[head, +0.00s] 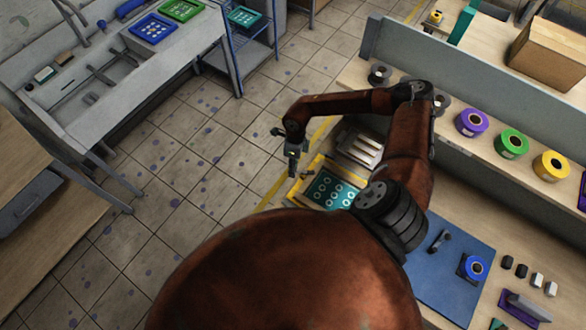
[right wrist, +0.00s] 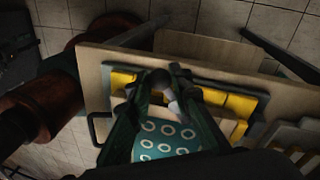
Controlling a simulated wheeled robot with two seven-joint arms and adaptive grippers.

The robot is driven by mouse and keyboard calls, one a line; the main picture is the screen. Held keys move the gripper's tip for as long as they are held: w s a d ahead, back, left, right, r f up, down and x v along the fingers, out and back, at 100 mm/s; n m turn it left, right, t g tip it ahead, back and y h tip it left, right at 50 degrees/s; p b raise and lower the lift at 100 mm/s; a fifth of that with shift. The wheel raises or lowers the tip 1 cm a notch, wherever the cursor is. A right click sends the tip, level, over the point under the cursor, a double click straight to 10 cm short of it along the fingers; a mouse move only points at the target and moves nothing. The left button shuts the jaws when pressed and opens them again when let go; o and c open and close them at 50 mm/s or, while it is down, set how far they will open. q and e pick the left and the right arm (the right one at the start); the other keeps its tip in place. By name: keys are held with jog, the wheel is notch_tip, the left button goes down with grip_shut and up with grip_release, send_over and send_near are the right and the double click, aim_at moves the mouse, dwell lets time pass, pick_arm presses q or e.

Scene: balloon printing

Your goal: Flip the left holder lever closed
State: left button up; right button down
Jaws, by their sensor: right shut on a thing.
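The teal plate with white rings (head: 332,189) lies in a yellow-edged holder at the table's near left end, partly behind my arm. In the right wrist view the plate (right wrist: 168,141) shows between the dark fingers, with yellow holder parts (right wrist: 240,104) beyond it. My right gripper (head: 293,172) is at the holder's left side, pointing down. It is shut on a small grey lever with a dark end (right wrist: 165,88), which shows between the fingers in the wrist view (right wrist: 158,84). How far the lever is turned cannot be told. My left gripper is not in view.
A pale slotted rack (head: 358,150) stands just behind the holder. Purple (head: 471,122), green (head: 511,143) and yellow (head: 551,165) rolls sit on the shelf at right. A blue mat (head: 447,275) lies nearer.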

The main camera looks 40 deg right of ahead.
jog(key=shift+w+d+m+t+b, duration=0.15)
jog(key=shift+w+d+m+t, duration=0.2)
jog(key=shift+m, duration=0.75)
jog(key=shift+w+d+m+t+b, duration=0.15)
jog(key=shift+d+m, duration=0.3)
jog(key=shift+m, duration=0.65)
jog(key=shift+w+d+m+t+b, duration=0.15)
jog(key=shift+d+m, duration=0.25)
jog(key=shift+m, duration=0.7)
jog(key=c, duration=1.7)
grip_release()
jog(key=shift+c, duration=0.2)
notch_tip(320, 180, up, 12)
jog(key=d, duration=0.2)
jog(key=shift+d, duration=0.15)
jog(key=shift+w+f, duration=0.1)
jog(key=shift+f, duration=0.05)
